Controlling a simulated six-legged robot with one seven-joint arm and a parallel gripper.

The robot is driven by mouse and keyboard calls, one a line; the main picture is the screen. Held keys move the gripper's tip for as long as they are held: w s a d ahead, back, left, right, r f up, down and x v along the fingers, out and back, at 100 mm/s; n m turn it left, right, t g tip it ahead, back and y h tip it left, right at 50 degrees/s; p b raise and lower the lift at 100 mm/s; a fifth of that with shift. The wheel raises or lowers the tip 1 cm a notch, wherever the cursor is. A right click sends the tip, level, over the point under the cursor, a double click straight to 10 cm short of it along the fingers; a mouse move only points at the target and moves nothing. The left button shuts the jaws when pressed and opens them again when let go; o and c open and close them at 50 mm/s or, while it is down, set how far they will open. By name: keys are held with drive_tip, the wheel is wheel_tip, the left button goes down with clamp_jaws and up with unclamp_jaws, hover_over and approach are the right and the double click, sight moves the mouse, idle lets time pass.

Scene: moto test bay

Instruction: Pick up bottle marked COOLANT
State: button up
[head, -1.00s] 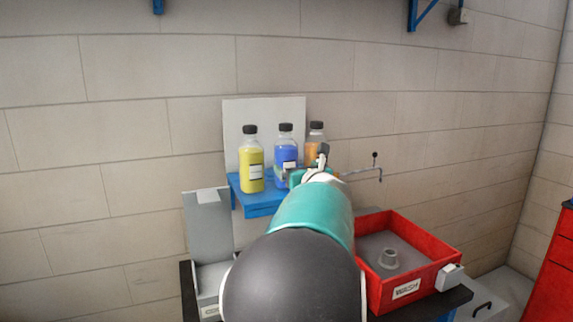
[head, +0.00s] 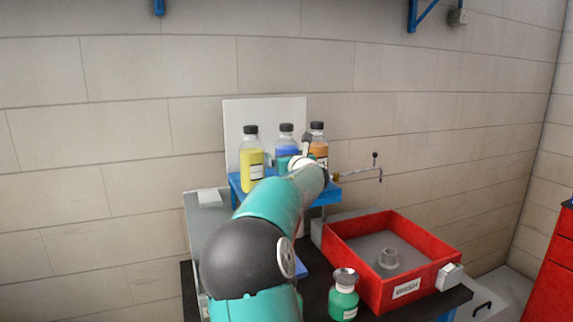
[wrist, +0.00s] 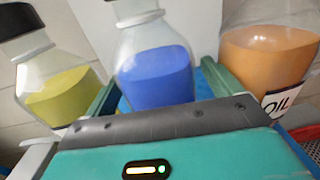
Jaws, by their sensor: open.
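A bottle of blue liquid (head: 286,142) with a dark cap stands on a blue shelf (head: 328,196), between a bottle of yellow liquid (head: 251,160) and a bottle of orange liquid (head: 318,148). The orange one is marked OIL in the wrist view (wrist: 268,60). No COOLANT marking is readable on any bottle. My gripper (head: 291,166) is open in front of the blue bottle. In the wrist view the blue bottle (wrist: 157,75) shows between my two green fingers, its lower part hidden by my gripper. I cannot tell whether they touch it.
A green bottle (head: 343,300) stands on the dark bench, left of a red tray (head: 407,290) marked WASH. A grey holder (head: 196,225) is at left. A white panel (head: 236,110) stands behind the shelf bottles, and a thin hooked rod (head: 365,170) sticks out at right.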

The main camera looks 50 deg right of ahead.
drive_tip(key=c, duration=1.3)
drive_tip(key=shift+r, duration=0.1)
drive_tip(key=shift+c, duration=1.1)
drive_tip(key=shift+r, duration=0.1)
